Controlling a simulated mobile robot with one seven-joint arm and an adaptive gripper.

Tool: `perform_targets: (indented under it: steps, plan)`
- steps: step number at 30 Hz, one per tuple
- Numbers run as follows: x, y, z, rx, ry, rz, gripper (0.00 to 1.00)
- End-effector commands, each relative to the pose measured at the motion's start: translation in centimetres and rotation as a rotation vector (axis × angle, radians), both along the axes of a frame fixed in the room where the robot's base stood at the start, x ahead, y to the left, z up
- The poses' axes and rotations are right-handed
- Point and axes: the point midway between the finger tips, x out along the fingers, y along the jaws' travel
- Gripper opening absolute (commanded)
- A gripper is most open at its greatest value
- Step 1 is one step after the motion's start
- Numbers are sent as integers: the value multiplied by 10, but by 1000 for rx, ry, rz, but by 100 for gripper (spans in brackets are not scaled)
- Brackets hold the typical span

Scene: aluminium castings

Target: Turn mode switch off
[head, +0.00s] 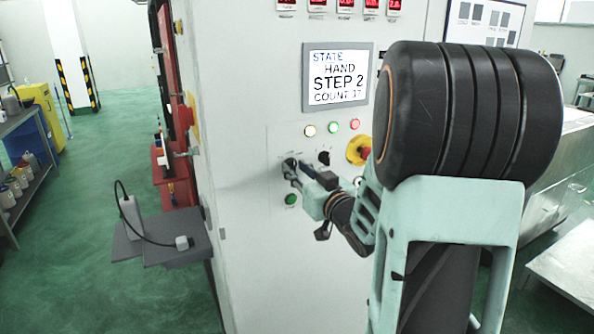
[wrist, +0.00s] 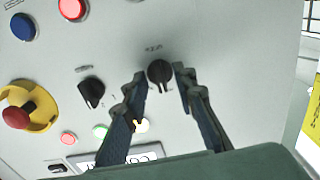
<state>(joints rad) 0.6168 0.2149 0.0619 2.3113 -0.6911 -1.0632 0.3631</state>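Two black rotary switches sit on the pale control panel (head: 250,212). In the wrist view, one switch (wrist: 159,74) lies between the fingertips of my gripper (wrist: 160,71), its pointer towards the bottom of the picture. The fingers are apart, one on each side, with gaps to the knob visible. The other black switch (wrist: 92,92) is to the left; it also shows in the head view (head: 323,157). The labels are too small to read, so I cannot tell which is the mode switch. In the head view, my gripper (head: 292,166) is at the panel.
A screen (head: 337,77) reads STATE HAND, STEP 2, COUNT 37. Near the switches are a yellow-red emergency stop (head: 358,150), small lamps (head: 333,127) and a green button (head: 291,199). A grey shelf (head: 180,247) juts out at the left.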

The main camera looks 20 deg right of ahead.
Motion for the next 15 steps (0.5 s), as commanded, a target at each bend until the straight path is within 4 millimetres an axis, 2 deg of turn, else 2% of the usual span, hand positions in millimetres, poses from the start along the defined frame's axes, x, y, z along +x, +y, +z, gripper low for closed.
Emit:
perform_targets:
  steps: [1,7,15]
  plan:
    - [0,0,0,0,0,0,21]
    - [0,0,0,0,0,0,0]
    - [0,0,0,-5,-1,0,0]
